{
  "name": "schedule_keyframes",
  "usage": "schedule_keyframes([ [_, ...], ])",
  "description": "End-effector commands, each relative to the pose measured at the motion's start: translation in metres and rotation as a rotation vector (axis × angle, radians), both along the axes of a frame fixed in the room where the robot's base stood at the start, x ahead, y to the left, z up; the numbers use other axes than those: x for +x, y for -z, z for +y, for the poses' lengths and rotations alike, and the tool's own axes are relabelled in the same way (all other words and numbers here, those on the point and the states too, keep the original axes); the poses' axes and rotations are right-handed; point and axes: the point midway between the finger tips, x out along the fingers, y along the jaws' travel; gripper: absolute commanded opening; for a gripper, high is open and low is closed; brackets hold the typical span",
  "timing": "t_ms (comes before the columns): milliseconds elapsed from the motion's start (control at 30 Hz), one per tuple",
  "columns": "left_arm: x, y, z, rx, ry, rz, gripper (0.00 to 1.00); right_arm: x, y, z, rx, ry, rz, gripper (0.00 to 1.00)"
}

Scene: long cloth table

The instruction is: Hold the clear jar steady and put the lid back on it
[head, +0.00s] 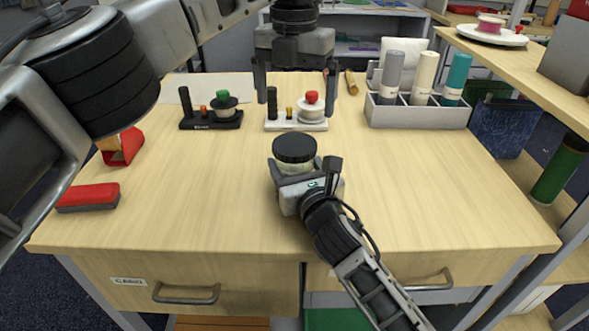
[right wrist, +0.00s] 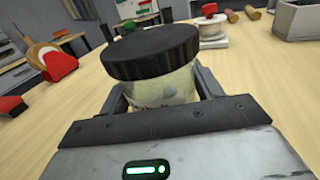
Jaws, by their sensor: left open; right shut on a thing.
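The clear jar (head: 296,167) stands upright near the middle of the table, with pale contents behind its wall. The black lid (head: 295,148) sits on top of its mouth; I cannot tell whether it is fully seated. In the right wrist view the lid (right wrist: 151,50) covers the top of the jar (right wrist: 165,90). My right gripper (head: 293,172) is shut around the jar's sides, below the lid; its fingers hide part of the jar. My left gripper (head: 297,95) is open and empty, pointing down, above and beyond the jar, apart from the lid.
Two small spool stands, one black (head: 211,119) and one white (head: 296,125), stand behind the jar. A grey divided holder (head: 418,115) with rolls is at back right. A red-topped brush (head: 89,196) lies at left. The front right of the table is clear.

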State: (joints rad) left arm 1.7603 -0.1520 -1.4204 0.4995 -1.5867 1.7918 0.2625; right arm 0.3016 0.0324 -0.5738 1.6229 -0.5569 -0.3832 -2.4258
Motion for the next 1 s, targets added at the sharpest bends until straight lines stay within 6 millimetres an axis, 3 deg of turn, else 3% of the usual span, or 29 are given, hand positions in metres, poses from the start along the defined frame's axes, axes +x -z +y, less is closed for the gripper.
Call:
schedule_keyframes([
  [67,-0.001,-0.018,-0.001,-0.001,-0.002,-0.002,1.00,0.000,0.001,0.000,-0.001,0.000,0.002,0.01],
  [233,0.000,-0.031,-0.001,0.001,-0.001,0.000,1.00,0.000,0.001,0.000,0.000,0.000,0.001,0.01],
  [667,-0.001,-0.037,0.000,0.000,0.001,0.001,1.00,0.000,0.001,0.000,0.000,0.000,0.001,0.01],
  [700,-0.001,-0.036,0.000,0.000,0.001,0.001,1.00,0.000,0.001,0.000,0.000,0.000,0.001,0.70],
  [767,-0.001,-0.036,0.000,0.000,0.000,0.001,1.00,0.000,0.001,0.000,0.000,0.000,0.001,0.87],
  [800,-0.001,-0.036,0.000,0.000,0.000,0.001,1.00,0.000,0.001,0.000,0.000,0.000,0.001,0.90],
  [1000,-0.001,-0.036,0.000,0.000,0.000,0.001,1.00,0.000,0.000,0.000,0.000,0.000,0.001,0.90],
])
